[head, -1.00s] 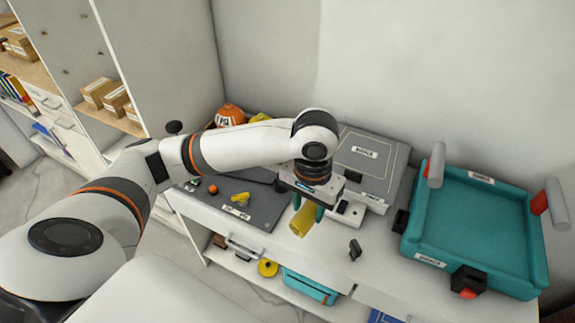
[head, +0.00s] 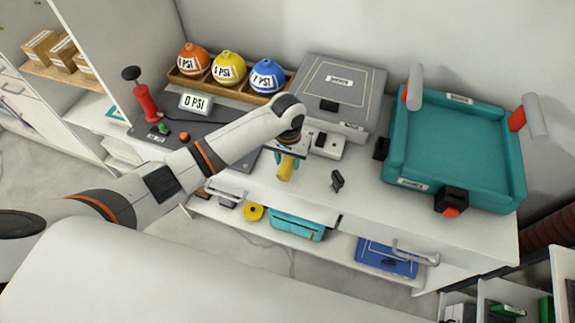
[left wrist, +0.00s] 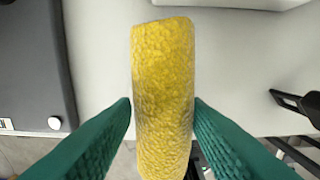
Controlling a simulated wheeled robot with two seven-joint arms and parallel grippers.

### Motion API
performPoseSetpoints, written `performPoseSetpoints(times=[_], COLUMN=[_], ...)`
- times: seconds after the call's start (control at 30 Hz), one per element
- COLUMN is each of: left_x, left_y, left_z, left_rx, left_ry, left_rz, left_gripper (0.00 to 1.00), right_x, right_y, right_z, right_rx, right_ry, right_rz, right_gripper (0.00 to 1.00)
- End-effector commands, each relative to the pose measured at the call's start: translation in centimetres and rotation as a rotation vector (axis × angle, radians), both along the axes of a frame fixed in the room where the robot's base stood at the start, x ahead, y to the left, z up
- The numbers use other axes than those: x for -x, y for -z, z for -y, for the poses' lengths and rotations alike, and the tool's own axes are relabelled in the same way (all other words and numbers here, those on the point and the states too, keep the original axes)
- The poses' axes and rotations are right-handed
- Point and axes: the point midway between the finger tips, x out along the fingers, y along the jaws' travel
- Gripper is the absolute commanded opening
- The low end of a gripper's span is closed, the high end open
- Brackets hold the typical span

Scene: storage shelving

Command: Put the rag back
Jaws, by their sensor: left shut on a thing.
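The rag (head: 286,168) is a yellow, textured roll. My left gripper (head: 284,160) is shut on it above the front part of the white worktop. In the left wrist view the rag (left wrist: 163,85) stands lengthwise between the two green fingers (left wrist: 163,118), which press on its sides. My right gripper is not in view.
A grey case (head: 340,90) and a teal tray (head: 460,140) stand on the worktop. A rack of orange, yellow and blue balls (head: 228,68) and a red pump (head: 144,101) are at the left. A small black item (head: 337,181) lies near the front edge. A lower shelf holds a teal bag (head: 297,226).

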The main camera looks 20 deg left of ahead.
Motion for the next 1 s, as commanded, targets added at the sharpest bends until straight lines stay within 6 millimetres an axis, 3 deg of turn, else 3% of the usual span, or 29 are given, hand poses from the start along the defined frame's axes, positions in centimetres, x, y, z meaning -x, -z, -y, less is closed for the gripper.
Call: performPoseSetpoints(times=[0.2,0.63,0.67,0.77,1.0], left_x=[0.1,0.1,0.1,0.1,0.1], left_y=[3.0,3.7,3.7,3.6,3.6], left_z=[0.0,0.0,0.0,0.0,0.0], left_rx=[-0.001,0.000,0.000,-0.001,-0.001], left_ry=[0.001,0.000,0.000,0.000,0.000], left_rz=[-0.003,-0.001,-0.001,-0.001,-0.001], left_gripper=[0.19,0.19,0.44,0.60,0.62], right_x=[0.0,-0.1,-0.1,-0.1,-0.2], right_y=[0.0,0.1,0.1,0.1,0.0], right_z=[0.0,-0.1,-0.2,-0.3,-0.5], right_rx=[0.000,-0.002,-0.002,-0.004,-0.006], right_ry=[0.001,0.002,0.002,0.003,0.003], right_rz=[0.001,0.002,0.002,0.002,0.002], right_gripper=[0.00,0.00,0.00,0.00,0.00])
